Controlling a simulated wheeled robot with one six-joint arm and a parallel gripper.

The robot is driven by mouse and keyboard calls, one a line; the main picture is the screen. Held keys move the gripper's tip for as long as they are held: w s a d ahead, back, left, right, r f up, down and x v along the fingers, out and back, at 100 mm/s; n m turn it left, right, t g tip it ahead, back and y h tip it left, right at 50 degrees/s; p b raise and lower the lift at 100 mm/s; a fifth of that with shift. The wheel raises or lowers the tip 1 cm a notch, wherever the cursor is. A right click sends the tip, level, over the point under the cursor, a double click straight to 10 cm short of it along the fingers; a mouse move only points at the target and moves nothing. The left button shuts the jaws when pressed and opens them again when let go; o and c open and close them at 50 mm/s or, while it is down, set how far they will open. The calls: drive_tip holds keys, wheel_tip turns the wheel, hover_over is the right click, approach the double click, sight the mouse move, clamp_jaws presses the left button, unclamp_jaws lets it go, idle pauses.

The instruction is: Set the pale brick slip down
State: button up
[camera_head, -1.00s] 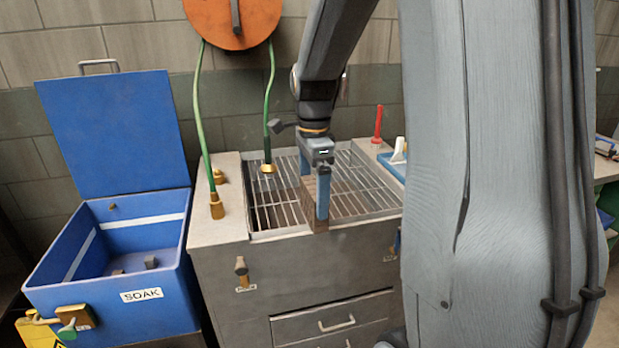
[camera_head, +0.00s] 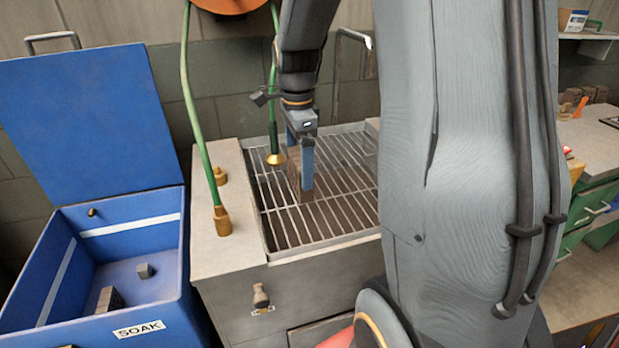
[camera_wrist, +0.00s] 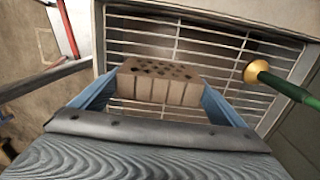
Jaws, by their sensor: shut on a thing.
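My gripper (camera_head: 300,172) points down over the metal grate (camera_head: 341,208), its blue fingers shut on a brick (camera_head: 293,178). In the wrist view the brick (camera_wrist: 158,90) is dull brown, with dark holes on top and grooves down its near face. It sits level between the two blue fingers of my gripper (camera_wrist: 160,98). I cannot tell whether its underside touches the grate. No separate pale brick slip can be made out. In the head view a finger hides part of the brick.
A blue SOAK box (camera_head: 60,318) with its lid up stands left, with small blocks inside. A green hose with a brass nozzle (camera_head: 276,159) reaches the grate's back left. A hose fitting (camera_head: 222,220) stands on the left ledge. Most of the grate around the brick is bare.

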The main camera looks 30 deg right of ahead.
drive_tip(key=shift+f+p, duration=0.6)
drive_tip(key=shift+f, duration=2.95)
drive_tip(key=o, duration=0.9)
drive_tip(key=shift+f, duration=0.15)
wheel_tip(320, 180, up, 12)
drive_tip(key=shift+r+b, duration=0.1)
drive_tip(key=shift+b, duration=1.15)
drive_tip(key=s+a+f+n, duration=0.3)
drive_tip(key=s+n, duration=0.1)
drive_tip(key=n, duration=0.2)
drive_tip(key=s+a+f+n, duration=0.3)
drive_tip(key=s+a+n, duration=0.1)
drive_tip(key=n, duration=0.3)
drive_tip(key=s+a+f+n, duration=0.3)
drive_tip(key=s+f+n, duration=0.1)
drive_tip(key=s+n, duration=0.2)
drive_tip(key=shift+s+a+f+n+t, duration=0.1)
drive_tip(key=shift+a+n+t, duration=0.25)
drive_tip(key=shift+n, duration=0.35)
